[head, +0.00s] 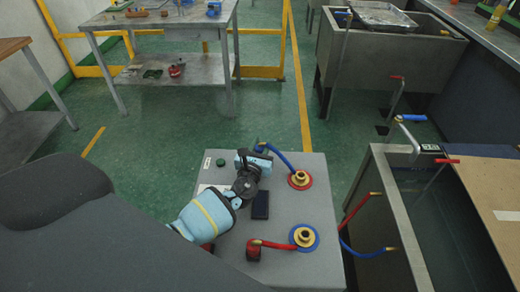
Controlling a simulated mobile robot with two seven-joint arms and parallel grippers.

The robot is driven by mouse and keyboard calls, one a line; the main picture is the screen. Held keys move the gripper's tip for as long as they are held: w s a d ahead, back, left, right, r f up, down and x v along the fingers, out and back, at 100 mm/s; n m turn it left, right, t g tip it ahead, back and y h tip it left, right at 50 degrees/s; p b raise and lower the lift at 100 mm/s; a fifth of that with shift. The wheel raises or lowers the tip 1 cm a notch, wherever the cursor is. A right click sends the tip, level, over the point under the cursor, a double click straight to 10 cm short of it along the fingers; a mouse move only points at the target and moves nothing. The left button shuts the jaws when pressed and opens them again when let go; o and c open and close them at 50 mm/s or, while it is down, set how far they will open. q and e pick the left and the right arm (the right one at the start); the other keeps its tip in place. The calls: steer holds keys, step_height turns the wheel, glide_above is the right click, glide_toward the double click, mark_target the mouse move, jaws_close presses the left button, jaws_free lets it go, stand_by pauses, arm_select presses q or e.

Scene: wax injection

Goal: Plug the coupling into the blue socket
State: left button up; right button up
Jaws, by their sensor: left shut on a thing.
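The blue socket (304,237) is a brass fitting in a blue ring on top of a grey cabinet (325,210). A red-ringed brass socket (299,179) sits behind it. My left gripper (252,161) is over the cabinet's back left part, behind and to the left of the blue socket and apart from it. It is shut at the left end of a blue hose (280,158), where a small brass tip shows. The coupling itself is mostly hidden by the fingers. My right gripper is out of view.
A red hose (276,245) runs from a red fitting (253,252) towards the blue socket. A dark flat device (260,205) lies on the cabinet top. A water tank (430,215) stands at the right, with a red hose and a blue hose by its left side.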

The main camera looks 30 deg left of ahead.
arm_select(q)
step_height(320, 180, up, 3)
steer(key=shift+w+f+p, duration=0.1)
steer(key=shift+f+p, duration=0.05)
steer(key=shift+p, duration=0.15)
steer(key=s+a, duration=0.8)
steer(key=s, duration=0.5)
steer(key=s+d+r+m+h, duration=0.1)
steer(key=s+d+r+h, duration=0.1)
steer(key=s+d+r, duration=0.4)
steer(key=s+d+r+m+h, duration=0.1)
steer(key=s+d+r+h, duration=0.1)
steer(key=s+d+r, duration=0.4)
steer(key=d, duration=0.5)
steer(key=shift+d+r+m, duration=0.15)
steer(key=shift+r+m, duration=0.1)
steer(key=shift+m, duration=0.05)
steer(key=shift+s+d, duration=0.1)
